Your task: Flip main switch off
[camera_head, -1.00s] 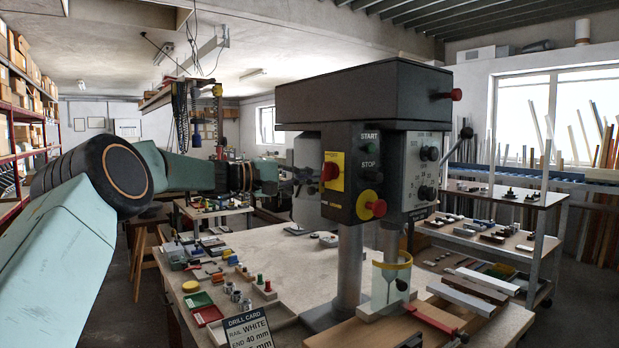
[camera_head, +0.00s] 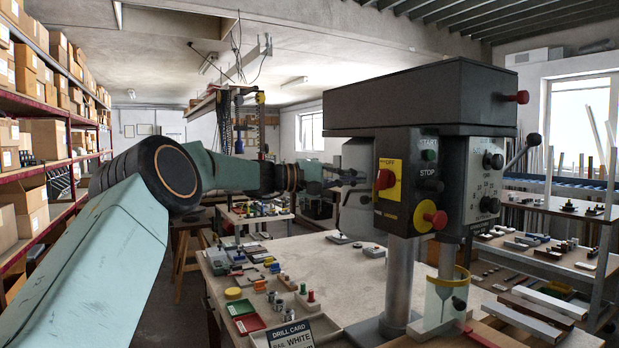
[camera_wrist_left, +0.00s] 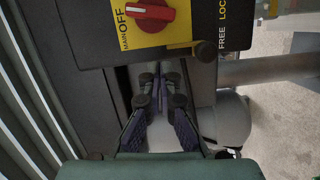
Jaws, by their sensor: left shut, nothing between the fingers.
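The main switch (camera_head: 385,179) is a red rotary knob on a yellow plate on the side of the dark drill press head. In the left wrist view the red knob (camera_wrist_left: 150,14) is at the top, its bar lying across the picture, beside the words MAIN and OFF. My left gripper (camera_head: 352,182) is shut and empty, just left of the plate in the head view. In the left wrist view its fingertips (camera_wrist_left: 160,82) are together, below the plate's lower edge and apart from the knob. My right gripper is not in view.
A red stop button on a yellow disc (camera_head: 430,215) and START and STOP buttons (camera_head: 429,171) are close to the switch. The steel column (camera_head: 399,280) stands below. The workbench (camera_head: 345,268) carries small parts, trays and a drill card (camera_head: 290,335).

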